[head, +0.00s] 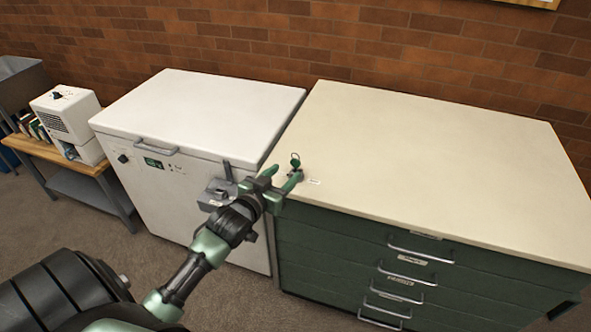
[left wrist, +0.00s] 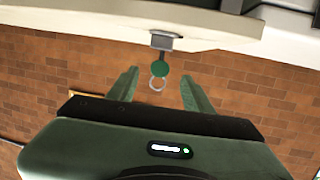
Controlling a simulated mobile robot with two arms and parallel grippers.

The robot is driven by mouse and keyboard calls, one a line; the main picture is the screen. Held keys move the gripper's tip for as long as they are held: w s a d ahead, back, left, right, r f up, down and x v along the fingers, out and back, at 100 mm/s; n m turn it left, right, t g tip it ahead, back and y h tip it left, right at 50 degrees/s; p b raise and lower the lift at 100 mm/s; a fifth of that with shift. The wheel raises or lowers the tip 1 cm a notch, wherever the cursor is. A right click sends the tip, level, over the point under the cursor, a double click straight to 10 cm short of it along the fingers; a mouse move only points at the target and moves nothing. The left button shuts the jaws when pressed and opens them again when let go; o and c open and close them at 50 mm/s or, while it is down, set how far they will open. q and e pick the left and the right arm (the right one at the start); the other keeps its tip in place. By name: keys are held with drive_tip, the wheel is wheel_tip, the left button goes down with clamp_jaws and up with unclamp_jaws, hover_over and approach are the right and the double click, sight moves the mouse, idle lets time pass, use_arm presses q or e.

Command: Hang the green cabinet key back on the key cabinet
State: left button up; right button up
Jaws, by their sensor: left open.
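The green key (head: 295,159), with a round green head, stands at a small grey block on the front left corner of the cream-topped green drawer cabinet (head: 430,150). My left gripper (head: 284,174) is open beside the key. In the wrist view the key appears between its two fingers, with no visible contact. I cannot pick out a separate key cabinet. My right gripper is out of view.
A white chest freezer (head: 205,105) stands left of the drawer cabinet, with a small grey metal box (head: 218,190) on its front. A wooden bench (head: 62,152) with a white appliance (head: 68,118) is farther left. A brick wall is behind. The cream top is mostly clear.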

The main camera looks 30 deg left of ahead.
sight(292, 153)
use_arm(q)
drive_tip(key=shift+b+x, duration=1.45)
drive_tip(key=shift+x, duration=0.8)
drive_tip(key=shift+w+f, duration=0.1)
drive_tip(key=shift+w, duration=0.2)
clamp_jaws()
drive_tip(key=shift+r+p, duration=2.5)
drive_tip(key=shift+r, duration=0.05)
